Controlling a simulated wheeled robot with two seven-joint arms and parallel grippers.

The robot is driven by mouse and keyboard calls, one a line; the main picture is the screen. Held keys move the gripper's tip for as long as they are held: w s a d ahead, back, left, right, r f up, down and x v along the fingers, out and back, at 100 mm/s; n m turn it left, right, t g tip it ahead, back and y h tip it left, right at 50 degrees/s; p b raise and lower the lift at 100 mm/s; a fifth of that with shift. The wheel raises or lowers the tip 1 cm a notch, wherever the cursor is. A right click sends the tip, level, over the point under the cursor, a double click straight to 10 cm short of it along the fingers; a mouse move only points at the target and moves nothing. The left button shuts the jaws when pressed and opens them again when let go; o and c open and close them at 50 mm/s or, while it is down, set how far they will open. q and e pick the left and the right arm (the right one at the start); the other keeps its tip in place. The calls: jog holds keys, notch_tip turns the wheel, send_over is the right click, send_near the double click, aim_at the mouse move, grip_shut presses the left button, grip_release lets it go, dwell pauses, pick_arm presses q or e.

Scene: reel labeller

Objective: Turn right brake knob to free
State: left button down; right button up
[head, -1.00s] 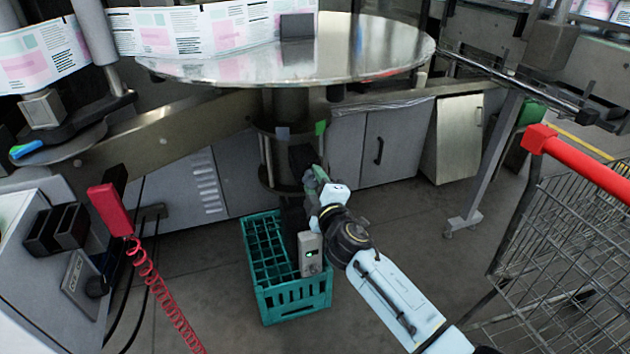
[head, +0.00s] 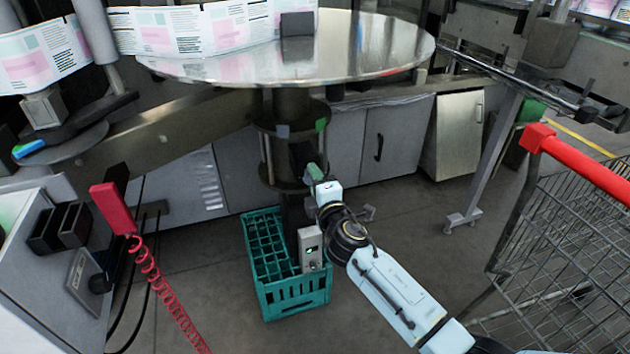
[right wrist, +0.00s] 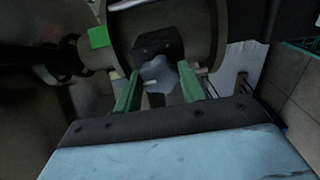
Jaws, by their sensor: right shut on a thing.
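The brake knob (right wrist: 158,75) is a small grey-blue handle on a dark block (right wrist: 157,45), seen in the right wrist view. The block is on the column (head: 290,150) under the round metal table. My right gripper (head: 313,172) reaches the column from the lower right in the head view. In the right wrist view its two green fingers (right wrist: 158,90) stand on either side of the knob, shut on it. A green mark (head: 320,125) and a grey-blue mark (head: 282,132) sit on the collar above. The knob's exact pointing is unclear. My left gripper is not in view.
A teal crate (head: 300,294) stands on the floor below the gripper, with a grey box (head: 310,248) at its side. The round table (head: 350,62) overhangs the column. A wire cart (head: 570,230) stands at the right. A red handset (head: 112,210) with coiled cord is at the left.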

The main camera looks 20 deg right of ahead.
jog(key=o, duration=1)
jog(key=shift+c, duration=0.2)
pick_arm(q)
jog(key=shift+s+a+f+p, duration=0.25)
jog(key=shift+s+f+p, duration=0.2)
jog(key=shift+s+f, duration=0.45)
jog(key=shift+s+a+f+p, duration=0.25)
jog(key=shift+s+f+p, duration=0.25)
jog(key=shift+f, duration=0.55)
pick_arm(e)
jog(key=s, duration=1.3)
jog(key=shift+s+d, duration=0.2)
jog(key=shift+d, duration=0.05)
